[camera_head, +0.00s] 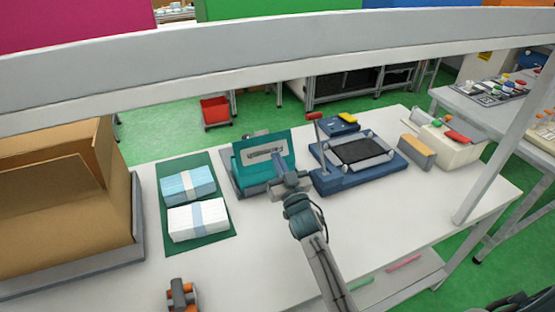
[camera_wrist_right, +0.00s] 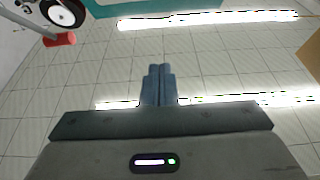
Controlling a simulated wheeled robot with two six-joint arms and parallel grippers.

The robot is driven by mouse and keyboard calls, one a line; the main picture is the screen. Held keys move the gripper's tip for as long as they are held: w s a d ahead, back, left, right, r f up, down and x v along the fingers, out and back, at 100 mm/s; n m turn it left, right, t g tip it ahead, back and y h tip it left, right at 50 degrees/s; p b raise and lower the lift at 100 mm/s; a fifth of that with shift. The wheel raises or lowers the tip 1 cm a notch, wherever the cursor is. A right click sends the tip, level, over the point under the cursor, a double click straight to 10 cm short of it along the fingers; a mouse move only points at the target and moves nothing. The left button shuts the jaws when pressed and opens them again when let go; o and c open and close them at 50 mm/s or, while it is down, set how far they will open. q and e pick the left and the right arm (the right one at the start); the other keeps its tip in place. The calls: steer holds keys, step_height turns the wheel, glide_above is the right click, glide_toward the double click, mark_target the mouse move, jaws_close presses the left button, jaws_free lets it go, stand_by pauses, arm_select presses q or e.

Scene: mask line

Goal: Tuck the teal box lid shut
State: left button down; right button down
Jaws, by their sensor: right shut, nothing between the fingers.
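The teal box (camera_head: 246,177) stands on the white table, in the middle of the head view. A teal panel, seemingly its lid, stands raised at the back, with a pale printed patch on it. A teal edge (camera_wrist_right: 170,8) shows at the top of the right wrist view. My right gripper (camera_head: 278,160) is at the front right of the box, overlapping it in view; I cannot tell whether it touches. Its blue fingers (camera_wrist_right: 158,84) are shut with nothing between them. What seems to be my left gripper (camera_head: 181,292), grey and orange, is at the bottom edge, away from the box.
A green mat (camera_head: 169,214) with two banded stacks of masks (camera_head: 197,219) lies left of the box. A large cardboard box (camera_head: 65,225) stands further left. A blue machine (camera_head: 345,180) with a red-handled post (camera_head: 314,116) stands close on the right. The front table is clear.

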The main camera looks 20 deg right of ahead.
step_height(320, 180, up, 2)
glide_above(266, 156)
steer(key=s, duration=0.4)
steer(key=w+b, duration=0.1)
steer(key=w+f, duration=0.1)
steer(key=shift+w+f+b, duration=0.1)
steer(key=shift+w+b, duration=0.2)
steer(key=shift+b, duration=0.05)
steer(key=shift+w+f, duration=0.15)
steer(key=shift+w, duration=0.2)
steer(key=shift+w+f+b, duration=0.15)
steer(key=shift+w+b, duration=0.15)
steer(key=shift+w, duration=0.05)
